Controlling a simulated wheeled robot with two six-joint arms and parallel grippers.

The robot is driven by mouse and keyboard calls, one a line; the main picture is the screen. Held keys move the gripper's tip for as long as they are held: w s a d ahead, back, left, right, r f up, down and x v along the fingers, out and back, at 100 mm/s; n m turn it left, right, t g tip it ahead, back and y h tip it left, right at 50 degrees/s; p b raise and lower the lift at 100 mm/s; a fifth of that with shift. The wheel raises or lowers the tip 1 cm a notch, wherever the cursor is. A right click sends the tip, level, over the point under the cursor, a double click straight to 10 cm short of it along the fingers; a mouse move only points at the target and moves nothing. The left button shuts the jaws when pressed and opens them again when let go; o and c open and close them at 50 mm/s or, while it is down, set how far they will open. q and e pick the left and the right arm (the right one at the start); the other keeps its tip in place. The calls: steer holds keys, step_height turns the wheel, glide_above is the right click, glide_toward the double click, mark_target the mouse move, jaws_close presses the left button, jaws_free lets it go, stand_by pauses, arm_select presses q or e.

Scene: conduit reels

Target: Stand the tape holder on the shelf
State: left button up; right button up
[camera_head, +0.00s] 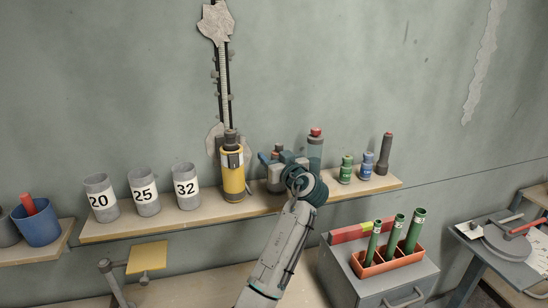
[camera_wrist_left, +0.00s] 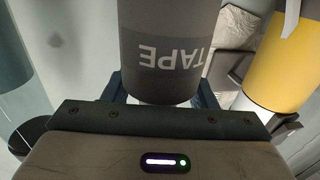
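The tape holder is a dark grey cylinder lettered TAPE, at the top middle of the left wrist view (camera_wrist_left: 160,25). My left gripper (camera_wrist_left: 163,95) has one blue finger on each side of it, close against its sides, and appears shut on it. In the head view my left gripper (camera_head: 277,165) is above the shelf (camera_head: 135,222), right of the yellow canister (camera_head: 233,182). The holder is mostly hidden behind my gripper there, and I cannot tell whether its base touches the shelf. My right gripper is not in view.
Grey cups marked 20 (camera_head: 100,198), 25 (camera_head: 144,190) and 32 (camera_head: 187,185) stand left on the shelf. An orange tray (camera_head: 390,263) holds green tubes.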

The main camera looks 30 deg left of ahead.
arm_select(q)
steer(key=shift+r, duration=0.1)
steer(key=shift+r+p, duration=0.15)
steer(key=shift+p, duration=0.15)
steer(key=d+b, duration=0.1)
steer(key=s+d+f+b, duration=0.1)
steer(key=shift+s+d, duration=0.2)
steer(key=shift+d, duration=0.1)
steer(key=b+v, duration=0.4)
steer(key=v, duration=0.5)
steer(key=shift+r, duration=0.35)
